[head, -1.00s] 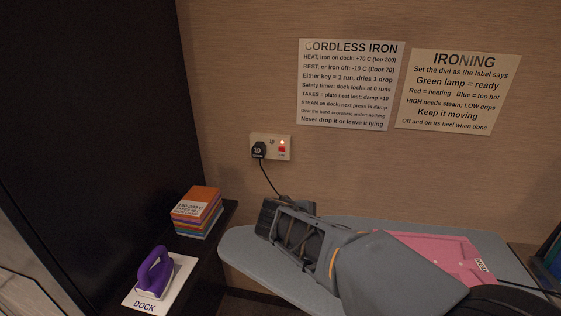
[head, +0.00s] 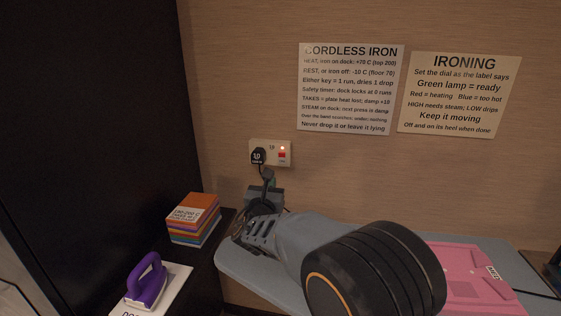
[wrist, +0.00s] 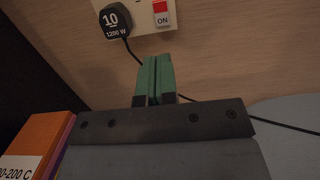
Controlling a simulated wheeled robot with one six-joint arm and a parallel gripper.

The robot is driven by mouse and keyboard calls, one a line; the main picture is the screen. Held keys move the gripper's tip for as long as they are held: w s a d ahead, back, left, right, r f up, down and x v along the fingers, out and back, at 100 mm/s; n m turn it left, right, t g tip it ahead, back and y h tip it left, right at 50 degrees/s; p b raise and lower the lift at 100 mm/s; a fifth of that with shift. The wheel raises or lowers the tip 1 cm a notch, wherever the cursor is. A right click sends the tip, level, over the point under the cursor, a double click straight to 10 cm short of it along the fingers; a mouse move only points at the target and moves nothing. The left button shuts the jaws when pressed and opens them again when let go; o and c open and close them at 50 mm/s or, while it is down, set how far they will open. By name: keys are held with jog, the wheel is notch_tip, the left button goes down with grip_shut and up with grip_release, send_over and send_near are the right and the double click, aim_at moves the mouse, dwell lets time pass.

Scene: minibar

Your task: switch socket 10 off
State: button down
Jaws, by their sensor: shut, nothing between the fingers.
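Socket 10 (head: 287,147) is a cream wall plate with a black plug (head: 258,157) marked 10 at its left. Its red switch (head: 282,155) is at the right, with a small lit lamp above it. In the wrist view the red switch (wrist: 160,7) shows at the top edge with an "ON" label under it, beside the plug (wrist: 116,20) marked "10, 1200 W". My gripper (wrist: 156,60) is shut and empty, its green fingertips pointing up at the plate's lower edge, below and slightly left of the switch. In the head view my gripper (head: 268,174) is just below the socket.
A black cord (wrist: 270,122) runs from the plug behind my gripper. A purple iron (head: 147,283) stands on the white dock at lower left, near a stack of coloured blocks (head: 193,215). An ironing board (head: 232,262) with a pink cloth (head: 465,275) lies below.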

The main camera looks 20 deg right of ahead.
aim_at(282, 155)
jog(key=p+x, duration=0.2)
jog(key=x, duration=1.2)
